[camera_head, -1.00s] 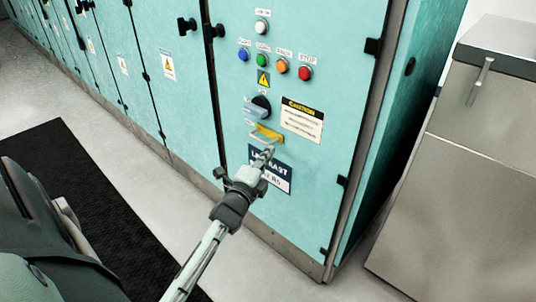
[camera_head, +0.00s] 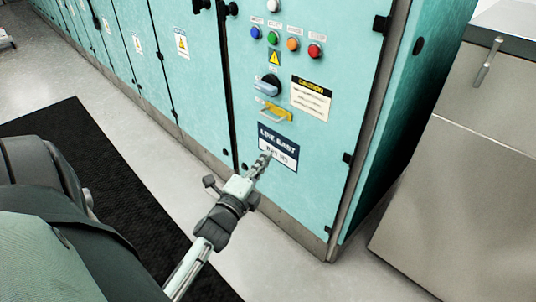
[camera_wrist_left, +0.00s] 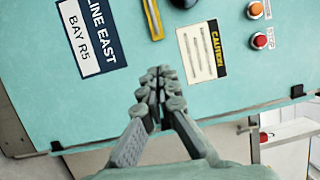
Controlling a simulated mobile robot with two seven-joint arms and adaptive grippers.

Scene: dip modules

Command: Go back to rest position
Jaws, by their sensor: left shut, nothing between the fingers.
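My left gripper (camera_head: 262,163) is shut and empty. In the head view it lies in front of the lower part of a teal cabinet (camera_head: 300,195), over the edge of a "LINE EAST" label (camera_head: 279,147). It also shows in the left wrist view (camera_wrist_left: 160,78), fingers together, with bare teal panel beyond the tips. I cannot tell exactly how far the tips are from the panel. Above the label are a yellow handle (camera_head: 273,112) and a dark rotary knob (camera_head: 268,86). My right gripper is not in view.
Blue, green, orange and red buttons (camera_head: 315,51) sit higher on the panel, above a caution notice (camera_head: 311,98). A grey metal cabinet (camera_head: 450,170) stands at right. A black mat (camera_head: 110,165) lies on the left floor. Open floor runs between mat and cabinets.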

